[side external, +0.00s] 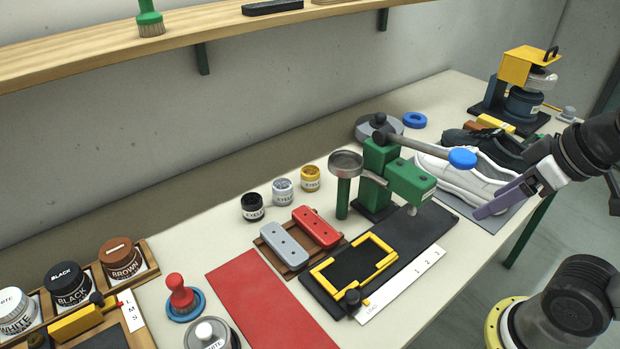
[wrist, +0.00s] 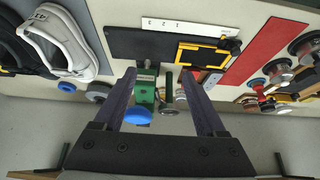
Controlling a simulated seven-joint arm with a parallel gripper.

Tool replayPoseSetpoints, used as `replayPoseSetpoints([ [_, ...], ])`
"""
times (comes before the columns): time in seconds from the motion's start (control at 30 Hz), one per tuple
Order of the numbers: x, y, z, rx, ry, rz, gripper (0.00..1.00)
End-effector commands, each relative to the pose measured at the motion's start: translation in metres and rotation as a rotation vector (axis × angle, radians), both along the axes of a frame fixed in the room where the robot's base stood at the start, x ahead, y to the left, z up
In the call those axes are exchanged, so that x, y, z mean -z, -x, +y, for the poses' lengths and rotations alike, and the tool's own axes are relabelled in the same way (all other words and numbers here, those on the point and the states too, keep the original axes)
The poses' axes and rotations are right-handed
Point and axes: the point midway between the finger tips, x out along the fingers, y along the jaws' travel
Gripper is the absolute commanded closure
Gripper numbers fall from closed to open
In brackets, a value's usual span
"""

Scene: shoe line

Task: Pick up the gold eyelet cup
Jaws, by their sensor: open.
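The gold eyelet cup (side external: 311,178) is a small labelled jar with yellow contents, standing upright on the bench in the side external view. It is the rightmost of three cups in a row, beside a silver one (side external: 282,191) and a black one (side external: 252,206). My gripper (side external: 484,211) is far to its right, over the shoes' side of the bench. In the wrist view my gripper (wrist: 159,74) is open, its two purple fingers apart with nothing held between them. I cannot make out the gold cup clearly there; the right finger covers part of that area.
A green press (side external: 408,181) with a blue-knobbed lever (side external: 462,158) stands between my gripper and the cups. A round dish on a green post (side external: 343,197) is just right of the gold cup. A white shoe (side external: 466,178) lies near my gripper. A red mat (side external: 262,300) lies in front.

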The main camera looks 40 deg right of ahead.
Motion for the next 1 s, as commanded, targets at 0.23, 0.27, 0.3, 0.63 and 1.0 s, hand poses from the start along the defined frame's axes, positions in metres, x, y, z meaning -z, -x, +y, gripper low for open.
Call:
replayPoseSetpoints([
  [0.23, 0.000, 0.000, 0.000, 0.000, 0.000, 0.000, 0.04],
  [0.27, 0.000, 0.000, 0.000, 0.000, 0.000, 0.000, 0.04],
  [0.3, 0.000, 0.000, 0.000, 0.000, 0.000, 0.000, 0.04],
  [0.63, -0.008, 0.003, 0.000, -0.183, 0.095, 0.016, 0.04],
  [1.0, -0.108, -0.070, 0.002, -0.660, 0.339, 0.022, 0.04],
])
